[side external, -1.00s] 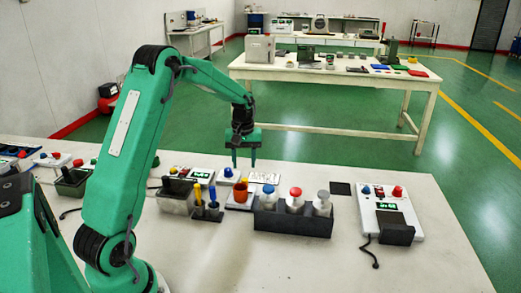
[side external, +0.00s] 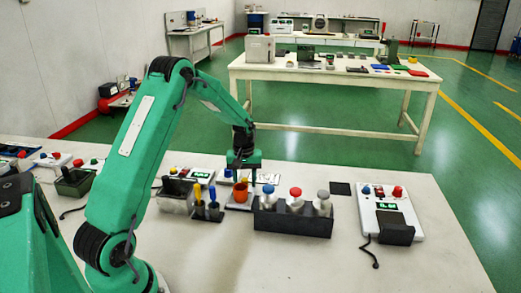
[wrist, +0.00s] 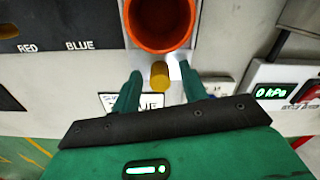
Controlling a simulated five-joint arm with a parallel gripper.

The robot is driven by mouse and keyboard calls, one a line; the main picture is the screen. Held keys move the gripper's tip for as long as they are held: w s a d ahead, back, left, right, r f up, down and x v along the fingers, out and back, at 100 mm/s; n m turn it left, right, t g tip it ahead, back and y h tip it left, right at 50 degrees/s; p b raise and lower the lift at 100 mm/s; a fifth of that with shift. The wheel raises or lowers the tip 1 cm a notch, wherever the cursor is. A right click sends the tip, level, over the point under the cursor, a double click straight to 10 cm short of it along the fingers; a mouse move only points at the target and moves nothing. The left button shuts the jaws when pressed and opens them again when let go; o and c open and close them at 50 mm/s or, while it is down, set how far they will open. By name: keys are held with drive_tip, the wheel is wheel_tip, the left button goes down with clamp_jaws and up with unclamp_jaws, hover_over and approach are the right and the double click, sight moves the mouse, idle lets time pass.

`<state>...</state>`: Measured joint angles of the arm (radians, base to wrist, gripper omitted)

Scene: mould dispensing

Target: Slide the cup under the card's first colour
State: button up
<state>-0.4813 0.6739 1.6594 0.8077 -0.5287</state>
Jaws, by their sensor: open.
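The orange cup (side external: 240,196) stands just left of the dark rack (side external: 290,222), which holds bottles with blue, red and grey caps. The wrist view shows the cup (wrist: 160,22) at the top, apparently empty. A short ochre peg (wrist: 159,75) is beside it. My gripper (side external: 242,180) is low, just behind the cup in the side view. In the wrist view my gripper (wrist: 159,72) is open, one finger on each side of the peg.
A box with a green display (wrist: 272,91) reads 0 kPa. A holder with blue and yellow tools (side external: 207,212) is left of the cup.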

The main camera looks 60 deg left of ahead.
drive_tip(key=shift+c, duration=0.2)
clamp_jaws()
drive_tip(key=w+d, duration=0.7)
drive_tip(key=shift+w, duration=0.1)
drive_tip(key=shift+o, duration=0.2)
unclamp_jaws()
